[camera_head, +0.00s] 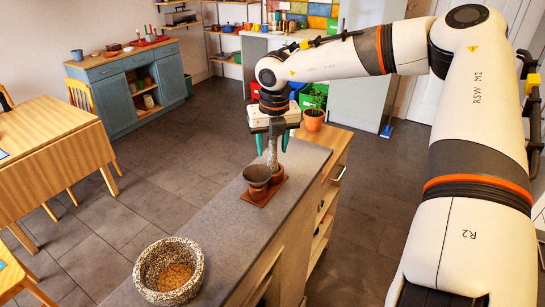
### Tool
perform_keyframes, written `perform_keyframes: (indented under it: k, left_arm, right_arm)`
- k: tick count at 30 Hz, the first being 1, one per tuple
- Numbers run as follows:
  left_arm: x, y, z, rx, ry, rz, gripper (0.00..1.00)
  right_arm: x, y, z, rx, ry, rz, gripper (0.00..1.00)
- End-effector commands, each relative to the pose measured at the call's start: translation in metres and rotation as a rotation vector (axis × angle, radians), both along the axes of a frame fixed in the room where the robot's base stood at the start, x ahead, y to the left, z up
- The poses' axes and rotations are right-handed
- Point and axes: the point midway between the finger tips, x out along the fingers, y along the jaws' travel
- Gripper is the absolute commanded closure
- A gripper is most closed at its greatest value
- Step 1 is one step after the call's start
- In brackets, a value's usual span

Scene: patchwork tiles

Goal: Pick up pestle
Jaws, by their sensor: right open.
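The pestle (272,154) is a speckled grey stone rod. It stands upright over a small reddish-brown tray (264,199) on the grey counter; its lower end is hidden or merges with a brown holder (277,174). My right gripper (273,143) points down from above, its green-tipped fingers open on either side of the pestle's upper part. I cannot tell whether either finger touches it. My left gripper is not in view.
A dark brown cup (257,179) stands on the tray in front of the pestle. A speckled stone bowl (168,270) sits at the counter's near end. A potted plant (314,118) is just behind the gripper. The counter (222,232) between bowl and tray is clear.

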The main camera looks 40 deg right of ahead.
Motion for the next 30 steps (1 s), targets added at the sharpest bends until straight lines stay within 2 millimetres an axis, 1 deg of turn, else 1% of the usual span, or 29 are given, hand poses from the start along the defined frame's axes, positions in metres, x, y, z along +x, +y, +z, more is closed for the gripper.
perform_keyframes:
  k: [3, 4, 12, 19, 22, 26, 30]
  left_arm:
    - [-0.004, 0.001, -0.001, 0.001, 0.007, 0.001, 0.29]
    - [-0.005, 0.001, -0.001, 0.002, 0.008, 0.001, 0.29]
    - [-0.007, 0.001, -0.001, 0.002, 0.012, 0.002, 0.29]
    - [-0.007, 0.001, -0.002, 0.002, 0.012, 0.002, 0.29]
    - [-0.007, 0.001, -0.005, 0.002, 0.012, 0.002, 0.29]
    - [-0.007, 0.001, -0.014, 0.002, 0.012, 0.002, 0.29]
    - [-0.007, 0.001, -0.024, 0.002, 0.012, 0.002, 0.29]
  right_arm:
    - [0.000, 0.000, 0.000, 0.000, -0.001, 0.000, 0.53]
    - [0.000, 0.000, 0.000, 0.000, -0.001, 0.000, 0.55]
    - [0.000, 0.000, 0.000, 0.000, -0.001, 0.000, 0.99]
    - [0.000, 0.000, 0.001, -0.001, -0.002, 0.000, 1.00]
    - [0.001, 0.000, 0.006, -0.002, -0.005, 0.001, 1.00]
    - [0.001, 0.000, 0.025, -0.003, -0.008, 0.000, 1.00]
    - [0.001, 0.000, 0.055, -0.003, -0.008, 0.000, 1.00]
